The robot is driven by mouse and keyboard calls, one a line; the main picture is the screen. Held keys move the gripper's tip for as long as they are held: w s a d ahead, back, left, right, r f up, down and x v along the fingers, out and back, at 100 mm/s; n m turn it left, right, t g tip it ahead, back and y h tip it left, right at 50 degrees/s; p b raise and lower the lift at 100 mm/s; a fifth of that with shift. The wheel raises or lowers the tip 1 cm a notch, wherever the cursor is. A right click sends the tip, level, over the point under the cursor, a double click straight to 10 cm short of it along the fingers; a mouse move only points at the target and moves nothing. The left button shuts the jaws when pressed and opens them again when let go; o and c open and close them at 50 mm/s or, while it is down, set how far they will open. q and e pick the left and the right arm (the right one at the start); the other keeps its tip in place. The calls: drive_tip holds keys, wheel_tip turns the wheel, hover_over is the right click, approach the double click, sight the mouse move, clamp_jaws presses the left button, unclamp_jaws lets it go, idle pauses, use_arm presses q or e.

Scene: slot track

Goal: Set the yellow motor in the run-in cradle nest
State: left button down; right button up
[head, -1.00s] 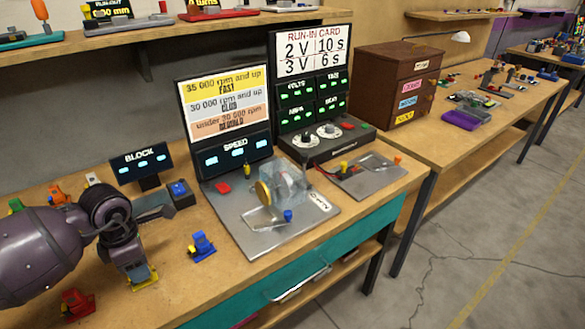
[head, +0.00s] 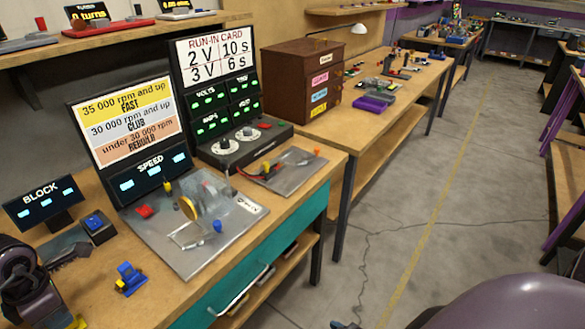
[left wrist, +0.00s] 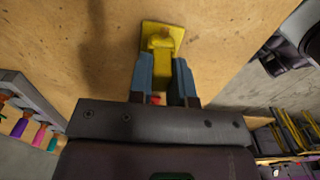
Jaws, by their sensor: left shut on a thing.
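My left gripper (head: 52,318) is at the lower left corner of the head view, cut by the frame edge. In the left wrist view its fingers (left wrist: 166,80) are shut on the yellow motor (left wrist: 160,42), over the wooden bench top. Only a bit of yellow (head: 78,323) shows beside it in the head view. The metal plate (head: 295,178) before the run-in card bears a red lead and small parts; I cannot make out the cradle nest there. Of my right arm, a purple link fills the lower right; its gripper's jaws cannot be made out.
A blue motor (head: 129,278) stands on the bench near the left gripper. The speed plate (head: 190,262) with a yellow disc lies right of it. The run-in card panel (head: 215,55) and black knob box (head: 240,147) stand behind. A brown drawer cabinet (head: 292,82) is farther right.

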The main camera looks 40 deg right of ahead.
use_arm(q)
drive_tip(key=shift+r, duration=0.1)
drive_tip(key=shift+r+p, duration=0.95)
drive_tip(key=shift+r, duration=1.5)
use_arm(e)
drive_tip(key=r, duration=0.1)
drive_tip(key=w+r, duration=0.1)
drive_tip(key=r, duration=0.1)
drive_tip(key=shift+r+t, duration=0.25)
drive_tip(key=shift+t, duration=0.05)
use_arm(q)
drive_tip(key=shift+f, duration=0.1)
